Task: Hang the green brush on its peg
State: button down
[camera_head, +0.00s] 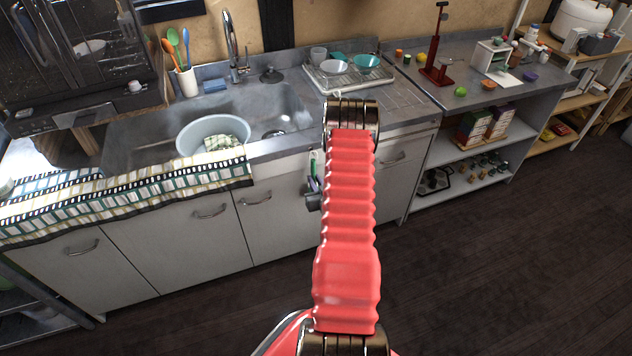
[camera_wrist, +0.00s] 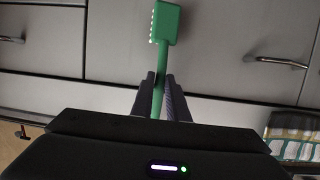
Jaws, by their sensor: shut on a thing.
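The green brush (camera_wrist: 168,24) shows in the wrist view, with a block-shaped head, pale bristles on one side and a thin handle. My gripper (camera_wrist: 159,82) is shut on the handle, and the head sticks out past the fingertips in front of the grey cabinet fronts. In the head view my gripper (camera_head: 313,200) is a dark shape beside the red arm, mostly hidden by it, before the sink cabinet. A small green and white part of the brush (camera_head: 314,162) shows above it. I cannot make out the peg for certain.
The sink counter holds a blue basin (camera_head: 212,133), a dish rack (camera_head: 350,76) and a utensil cup (camera_head: 187,82). A checked towel (camera_head: 130,195) hangs over its front edge. Cabinet handles (camera_head: 255,198) stick out. The dark floor (camera_head: 500,270) at the right is clear.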

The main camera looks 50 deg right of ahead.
jog(key=c, duration=1.6)
grip_release()
jog(key=shift+c, duration=0.2)
jog(key=shift+s, duration=0.1)
jog(key=v, duration=1.3)
jog(key=shift+s+a, duration=0.2)
jog(key=shift+s, duration=0.05)
